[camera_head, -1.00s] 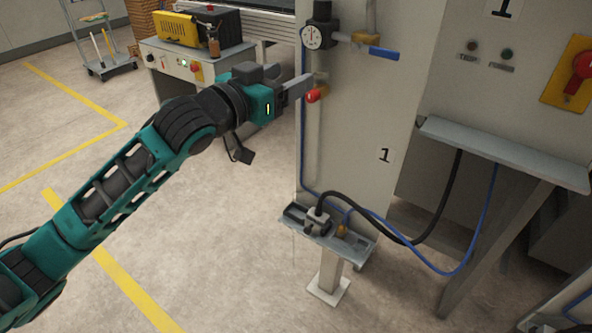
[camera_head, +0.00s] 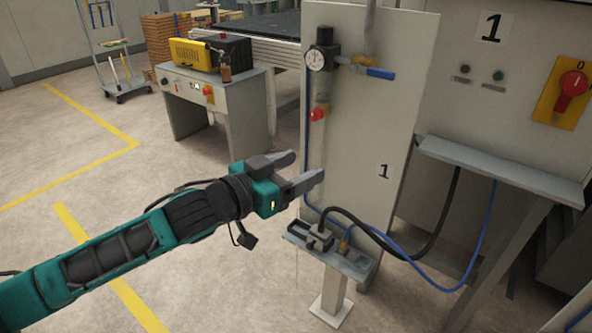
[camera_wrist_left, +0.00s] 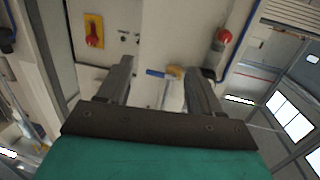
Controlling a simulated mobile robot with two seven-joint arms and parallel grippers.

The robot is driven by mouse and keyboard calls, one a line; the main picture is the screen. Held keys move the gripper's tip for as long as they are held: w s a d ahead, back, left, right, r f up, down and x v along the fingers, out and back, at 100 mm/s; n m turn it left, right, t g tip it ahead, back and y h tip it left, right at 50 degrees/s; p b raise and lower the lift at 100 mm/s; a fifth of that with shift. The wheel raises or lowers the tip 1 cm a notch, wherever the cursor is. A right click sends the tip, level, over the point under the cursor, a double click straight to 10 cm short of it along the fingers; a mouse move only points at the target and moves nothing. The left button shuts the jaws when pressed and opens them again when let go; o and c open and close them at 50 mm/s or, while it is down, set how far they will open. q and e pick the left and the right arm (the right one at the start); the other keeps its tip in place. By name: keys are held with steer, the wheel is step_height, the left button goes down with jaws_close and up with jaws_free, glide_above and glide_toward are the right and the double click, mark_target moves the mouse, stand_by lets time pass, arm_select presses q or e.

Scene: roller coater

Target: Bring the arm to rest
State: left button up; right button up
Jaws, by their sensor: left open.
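My left arm (camera_head: 140,243) reaches in from the left in the head view. Its gripper (camera_head: 308,168) is open and empty, held in the air in front of the grey panel (camera_head: 365,110). The gripper is below the red knob (camera_head: 318,114) on the panel's pipe and above the small shelf with the hose fittings. In the left wrist view both fingers (camera_wrist_left: 160,85) stand apart with nothing between them. My right gripper is in neither view.
A gauge (camera_head: 315,61) and a blue-handled valve (camera_head: 380,73) are on the panel. A small shelf on a post (camera_head: 355,262) carries hose ends. A control desk (camera_head: 185,88) stands behind. A red rotary switch (camera_head: 573,84) is at right. Floor at left is clear.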

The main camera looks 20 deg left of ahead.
arm_select(q)
steer(key=s+a+f+n+g+y, duration=0.1)
steer(key=s+f+y, duration=0.1)
steer(key=s+f, duration=0.4)
steer(key=s+a+f+n+g+y, duration=0.1)
steer(key=s+a+f+y, duration=0.1)
steer(key=s+f, duration=0.5)
steer(key=s+a+f+n+g+y, duration=0.1)
steer(key=s+f, duration=0.6)
steer(key=f, duration=0.9)
steer(key=shift+a+n+g+y, duration=0.3)
steer(key=shift+a+n+y, duration=0.2)
steer(key=shift+y, duration=0.5)
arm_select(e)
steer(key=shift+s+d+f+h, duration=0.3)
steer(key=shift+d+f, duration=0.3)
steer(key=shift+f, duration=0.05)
arm_select(q)
steer(key=shift+d, duration=0.1)
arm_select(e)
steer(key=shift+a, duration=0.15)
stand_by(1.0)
